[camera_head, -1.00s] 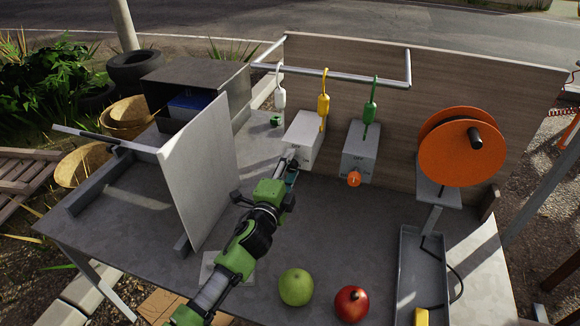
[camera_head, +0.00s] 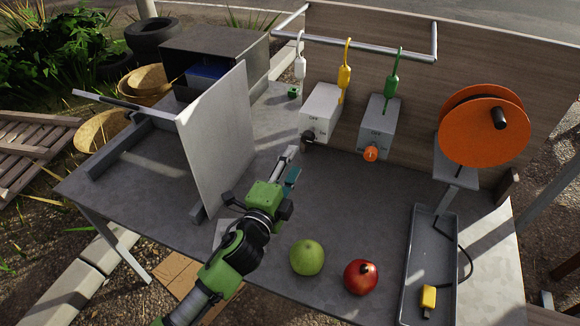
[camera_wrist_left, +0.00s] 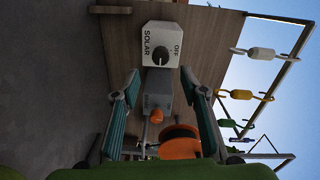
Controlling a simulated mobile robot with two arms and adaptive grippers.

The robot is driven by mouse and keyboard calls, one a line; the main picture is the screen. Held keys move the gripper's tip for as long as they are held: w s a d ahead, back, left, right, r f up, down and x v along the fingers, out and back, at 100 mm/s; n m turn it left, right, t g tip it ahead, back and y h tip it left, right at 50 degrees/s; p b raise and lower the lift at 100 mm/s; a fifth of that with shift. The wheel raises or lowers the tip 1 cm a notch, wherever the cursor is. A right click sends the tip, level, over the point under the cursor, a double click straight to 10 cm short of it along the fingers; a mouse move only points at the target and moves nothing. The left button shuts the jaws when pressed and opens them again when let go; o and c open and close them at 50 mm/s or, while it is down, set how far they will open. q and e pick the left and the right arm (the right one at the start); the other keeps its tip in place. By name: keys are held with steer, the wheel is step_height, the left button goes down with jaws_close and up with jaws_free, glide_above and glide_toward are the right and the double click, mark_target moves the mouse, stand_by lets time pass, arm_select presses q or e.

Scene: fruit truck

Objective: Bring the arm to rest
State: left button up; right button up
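My left gripper (camera_head: 290,165) is raised over the grey table (camera_head: 350,205), in front of the white switch box (camera_head: 321,108) and apart from it. In the left wrist view my left gripper (camera_wrist_left: 160,72) has its two fingers spread with nothing held between them. Beyond the fingers, the white switch box (camera_wrist_left: 147,40) shows its black knob (camera_wrist_left: 160,53) and the labels SOLAR and OFF. My right gripper is in neither view.
A grey box (camera_head: 379,125) with an orange knob (camera_head: 370,153) stands right of the white one. A green fruit (camera_head: 307,257) and a red fruit (camera_head: 360,277) lie in front. An upright panel (camera_head: 217,142) stands left of my arm. An orange reel (camera_head: 478,132) stands right.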

arm_select(q)
steer(key=shift+s+a, duration=0.15)
steer(key=shift+s, duration=0.35)
steer(key=s+a+f+n+g+y, duration=0.6)
steer(key=s+a+f+n, duration=0.6)
steer(key=s+a, duration=0.1)
steer(key=s+a+f+n+g, duration=0.2)
steer(key=s+f+n+g, duration=0.15)
steer(key=s, duration=0.65)
steer(key=s+a+f+n+g, duration=0.2)
steer(key=s+n+g, duration=0.15)
steer(key=s, duration=0.65)
step_height(320, 180, down, 25)
steer(key=m+g+b, duration=0.1)
steer(key=g, duration=0.1)
steer(key=s+a+f+g+b, duration=0.1)
steer(key=s+a+f, duration=0.1)
steer(key=s+f, duration=1.6)
steer(key=shift+s+a+f, duration=0.3)
steer(key=shift+s+f, duration=0.05)
steer(key=shift+f, duration=0.05)
